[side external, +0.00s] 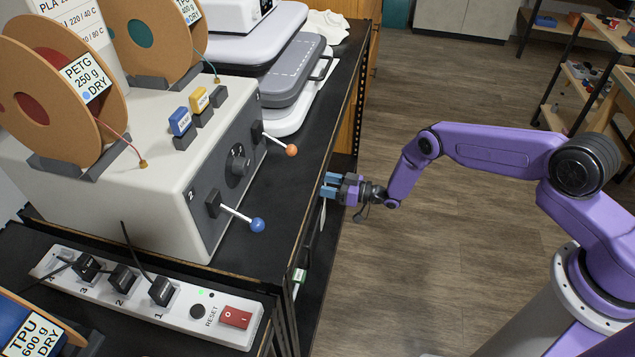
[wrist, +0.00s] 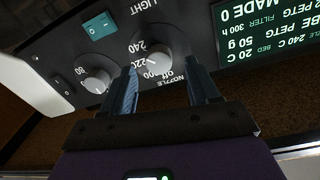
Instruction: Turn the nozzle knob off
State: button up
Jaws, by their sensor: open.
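The nozzle knob (wrist: 160,72) is a small light round knob on a dark grey panel in the wrist view. Printed marks around it include Off, 100, 220 and 240, and the word NOZZLE is beside it. Its exact pointer setting is too small to tell. My gripper (wrist: 162,68) is open, with one dark blue finger on each side of the knob. I cannot tell whether the fingers touch it. In the side external view my gripper (side external: 331,187) is at the bench's right edge. The nozzle knob is hidden there.
A second knob (wrist: 97,82) is left of the nozzle knob, with a teal light switch (wrist: 100,25) above. A green-text screen (wrist: 270,38) is at right. On the bench, a filament dryer box (side external: 160,190) has levers ending in orange and blue balls.

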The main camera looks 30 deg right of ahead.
jog(key=shift+x, duration=1.05)
jog(key=c, duration=1)
jog(key=shift+c, duration=0.2)
jog(key=shift+n, duration=0.3)
jog(key=shift+s+f+n+y, duration=0.1)
jog(key=shift+n+y, duration=0.2)
jog(key=shift+n, duration=4.4)
jog(key=shift+s+f+n+y, duration=0.1)
jog(key=shift+n+y, duration=0.2)
jog(key=shift+n, duration=4.4)
